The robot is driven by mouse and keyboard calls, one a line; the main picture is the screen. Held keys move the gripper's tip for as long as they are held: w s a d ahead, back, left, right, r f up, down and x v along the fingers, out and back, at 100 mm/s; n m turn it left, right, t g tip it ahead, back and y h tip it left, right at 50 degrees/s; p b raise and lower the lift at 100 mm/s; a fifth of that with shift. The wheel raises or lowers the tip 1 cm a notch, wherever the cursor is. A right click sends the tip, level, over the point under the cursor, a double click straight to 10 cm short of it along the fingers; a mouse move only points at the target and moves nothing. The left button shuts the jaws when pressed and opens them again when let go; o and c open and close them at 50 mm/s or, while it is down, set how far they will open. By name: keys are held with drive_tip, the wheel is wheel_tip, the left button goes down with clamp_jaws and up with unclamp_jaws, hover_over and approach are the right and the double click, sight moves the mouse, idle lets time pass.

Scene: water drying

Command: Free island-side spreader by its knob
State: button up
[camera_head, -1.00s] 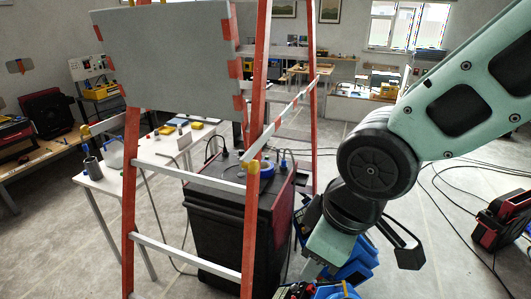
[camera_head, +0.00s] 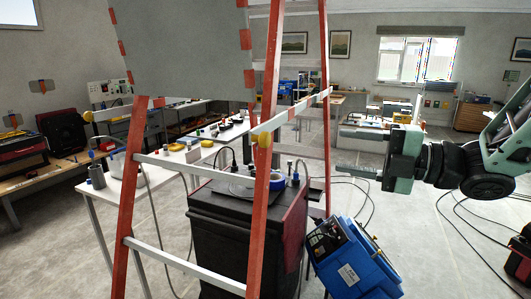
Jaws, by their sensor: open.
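A red stepladder (camera_head: 126,185) with pale rungs stands upright in front of me. Its right spreader (camera_head: 296,110) is a pale bar running from the front rail to the back rail, with a yellow knob (camera_head: 264,139) at its front end. I cannot tell for certain which spreader is the island-side one. My gripper (camera_head: 350,152) is open and empty, pointing left, in the air right of the ladder. In the picture it is right of the right spreader's knob, at about its height, and apart from it.
A dark cabinet (camera_head: 235,240) with cables and a blue ring on top stands behind the ladder. A tilted blue box (camera_head: 355,265) is below my gripper. A grey panel (camera_head: 185,50) hangs across the ladder's upper part. A white table (camera_head: 170,158) is behind left.

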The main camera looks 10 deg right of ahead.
sight(269, 140)
drive_tip(key=p+x, duration=0.7)
drive_tip(key=x, duration=1)
drive_tip(key=shift+a, duration=0.2)
clamp_jaws()
drive_tip(key=f+b, duration=0.2)
drive_tip(key=b, duration=0.1)
drive_tip(key=shift+n+b, duration=0.35)
drive_tip(key=shift+n, duration=0.05)
drive_tip(key=f+n+b, duration=0.1)
drive_tip(key=b, duration=0.2)
drive_tip(key=f+n+b, duration=0.1)
drive_tip(key=b, duration=0.3)
drive_tip(key=shift+w+d+f, duration=0.15)
drive_tip(key=shift+w+f, duration=0.1)
